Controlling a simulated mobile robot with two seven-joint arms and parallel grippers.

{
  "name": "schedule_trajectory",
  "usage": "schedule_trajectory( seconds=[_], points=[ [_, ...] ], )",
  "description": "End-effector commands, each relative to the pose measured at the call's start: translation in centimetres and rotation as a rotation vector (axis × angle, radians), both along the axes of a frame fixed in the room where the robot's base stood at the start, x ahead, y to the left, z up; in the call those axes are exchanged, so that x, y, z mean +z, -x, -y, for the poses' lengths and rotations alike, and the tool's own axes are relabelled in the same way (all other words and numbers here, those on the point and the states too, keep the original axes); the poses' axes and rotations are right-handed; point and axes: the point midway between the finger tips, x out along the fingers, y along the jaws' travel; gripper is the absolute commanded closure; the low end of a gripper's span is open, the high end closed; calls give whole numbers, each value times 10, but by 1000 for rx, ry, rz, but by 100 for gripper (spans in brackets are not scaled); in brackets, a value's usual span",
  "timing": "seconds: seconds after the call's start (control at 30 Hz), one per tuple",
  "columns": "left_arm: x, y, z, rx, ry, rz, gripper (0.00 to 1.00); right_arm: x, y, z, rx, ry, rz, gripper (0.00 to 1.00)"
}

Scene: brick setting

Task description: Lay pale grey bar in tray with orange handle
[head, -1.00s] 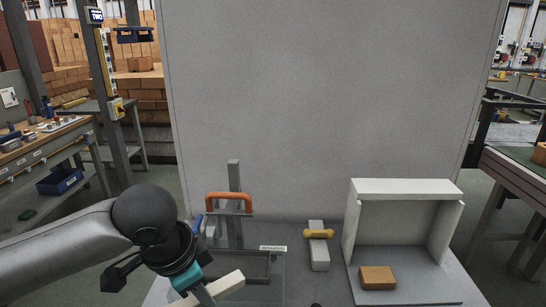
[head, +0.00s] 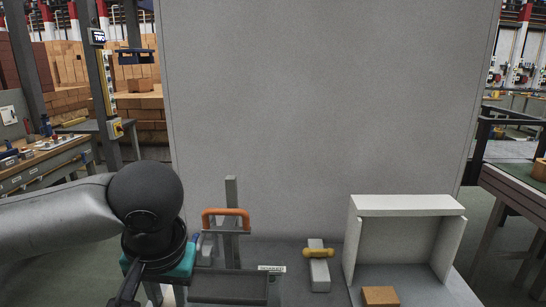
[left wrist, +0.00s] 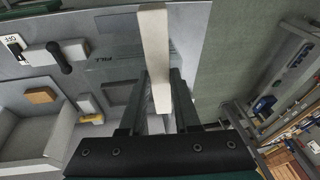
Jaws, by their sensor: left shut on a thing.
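A dark grey tray (head: 237,287) lies on the bench in the head view. An orange handle (head: 225,213) stands on a bracket behind it, beside a grey upright post. My left gripper (left wrist: 158,82) is shut on a pale bar (left wrist: 154,40), which sticks out lengthwise between the fingers in the left wrist view. In the head view my left wrist is at the tray's left side; the fingers and most of the bar are hidden behind it or below the frame. I cannot tell the bar's height above the bench. My right gripper is not in view.
A grey block with a yellow handle (head: 318,253) lies right of the tray. A large grey panel (head: 320,100) rises behind.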

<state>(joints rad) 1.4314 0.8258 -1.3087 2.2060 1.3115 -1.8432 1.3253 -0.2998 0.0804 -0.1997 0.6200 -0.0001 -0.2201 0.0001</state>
Motion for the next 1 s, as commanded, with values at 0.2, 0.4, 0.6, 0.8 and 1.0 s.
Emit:
schedule_trajectory(
  seconds=[0.2, 0.4, 0.6, 0.8, 1.0],
  points=[
    [-4, 3, -1, 0, -2, 2, 100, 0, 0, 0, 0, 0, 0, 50],
    [-32, 24, -1, -1, -3, 2, 100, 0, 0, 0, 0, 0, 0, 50],
    [-43, 34, 0, -1, 1, 4, 100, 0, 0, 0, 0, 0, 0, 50],
    [-35, 26, -1, 4, 0, 8, 100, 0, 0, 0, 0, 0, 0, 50],
    [-6, 3, -1, 4, 0, 6, 100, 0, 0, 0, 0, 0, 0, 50]
  ],
)
